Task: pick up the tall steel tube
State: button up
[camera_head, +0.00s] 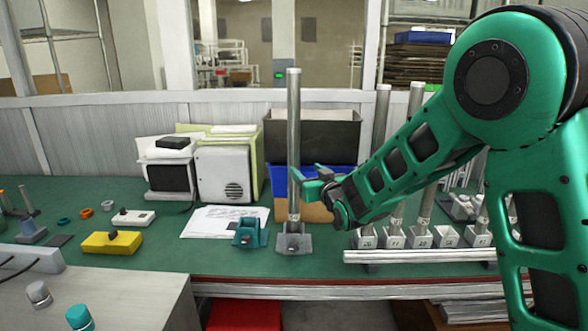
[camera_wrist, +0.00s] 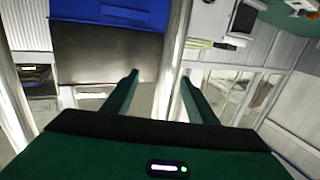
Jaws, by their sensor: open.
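The tall steel tube (camera_head: 293,120) stands upright in a small grey metal base (camera_head: 294,243) on the green workbench. My gripper (camera_head: 306,181) is beside the tube at about its middle height, and a green finger overlaps it in the head view. In the wrist view, my gripper (camera_wrist: 160,88) is open, with its two green fingers apart. The tube (camera_wrist: 174,50) shows there between the fingertips, nearer the right finger. I cannot tell whether either finger touches it.
Several other steel tubes (camera_head: 381,125) stand in a row of bases behind my arm on the right. A teal fixture (camera_head: 249,233) sits just left of the tube's base. A black bin (camera_head: 325,136) and a blue bin (camera_head: 343,178) are behind. Paper (camera_head: 212,220) lies left.

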aim_at(296, 165)
jog(key=shift+y, duration=0.3)
jog(key=w+a, duration=0.1)
jog(key=w, duration=0.1)
jog(key=w+a, duration=0.2)
jog(key=shift+a+r, duration=0.15)
jog(key=shift+x, duration=3.2)
jog(key=shift+c, duration=0.7)
jog(key=shift+r, duration=0.15)
grip_shut()
